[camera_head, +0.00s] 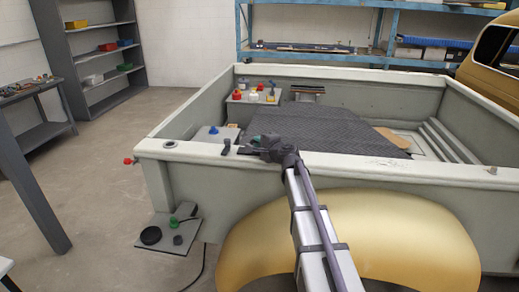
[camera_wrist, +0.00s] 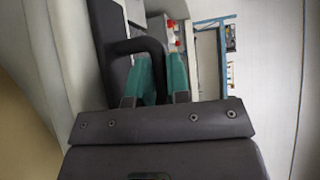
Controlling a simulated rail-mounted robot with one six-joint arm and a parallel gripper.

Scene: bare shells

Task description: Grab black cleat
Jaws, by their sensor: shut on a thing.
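My gripper (camera_head: 256,142) is at the near rail of the grey truck bed (camera_head: 215,178), at the end of my arm reaching up from the bottom of the head view. In the wrist view, its two green fingers (camera_wrist: 156,80) are shut on the black cleat (camera_wrist: 136,46), a bent bar that passes between them.
A small dark piece (camera_head: 226,147) stands on the rail left of my gripper. A dark ribbed mat (camera_head: 310,128) covers the bed floor. A low side plate (camera_head: 165,246) carries a black disc and green knob.

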